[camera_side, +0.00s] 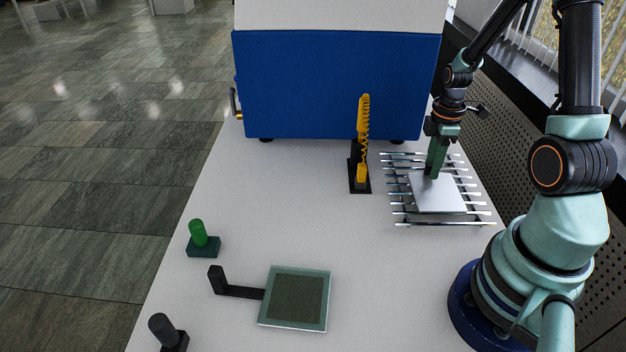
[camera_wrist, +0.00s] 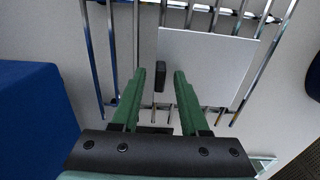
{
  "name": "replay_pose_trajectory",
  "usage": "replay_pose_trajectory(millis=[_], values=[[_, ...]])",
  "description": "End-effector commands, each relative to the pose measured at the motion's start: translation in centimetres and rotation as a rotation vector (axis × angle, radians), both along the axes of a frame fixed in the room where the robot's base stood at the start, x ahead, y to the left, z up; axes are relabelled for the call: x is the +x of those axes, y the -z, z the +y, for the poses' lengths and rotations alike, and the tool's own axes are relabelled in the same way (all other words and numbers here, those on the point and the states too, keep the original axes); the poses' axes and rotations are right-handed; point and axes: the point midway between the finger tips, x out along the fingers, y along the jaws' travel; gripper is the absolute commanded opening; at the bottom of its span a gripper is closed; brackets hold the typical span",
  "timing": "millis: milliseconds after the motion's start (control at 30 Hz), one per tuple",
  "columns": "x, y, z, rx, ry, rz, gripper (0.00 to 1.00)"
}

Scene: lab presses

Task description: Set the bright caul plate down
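The bright caul plate (camera_side: 440,195) is a pale, flat square lying over the metal rods of a rack, apparently resting on them. In the wrist view the plate (camera_wrist: 205,62) shows with a small dark block (camera_wrist: 161,76) at its left edge, probably its handle. My gripper (camera_side: 432,174) points down at the plate's far edge in the side view. In the wrist view my gripper (camera_wrist: 160,74) has its green fingers apart, one on each side of the dark block, with a visible gap on both sides. Whether the fingertips reach down to the block's height is unclear.
The rod rack (camera_side: 400,222) stands at the table's right. A yellow coiled piece on a black stand (camera_side: 360,178) is just left of it. A blue press (camera_side: 335,85) stands behind. A teal-edged square pad (camera_side: 295,298) and a green button (camera_side: 200,238) are front left. The table's middle is clear.

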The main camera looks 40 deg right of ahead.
Motion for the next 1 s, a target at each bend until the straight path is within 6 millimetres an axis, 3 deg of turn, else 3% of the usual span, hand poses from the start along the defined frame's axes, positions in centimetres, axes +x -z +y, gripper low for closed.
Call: replay_pose_trajectory(millis=[267, 700, 1000], values=[[0.1, -1.5, -0.1, -0.002, 0.0, -0.004, 0.44], [0.1, -9.8, -0.1, -0.004, 0.0, -0.005, 0.44], [0.2, -12.6, 0.4, -0.006, 0.01, -0.008, 0.44]])
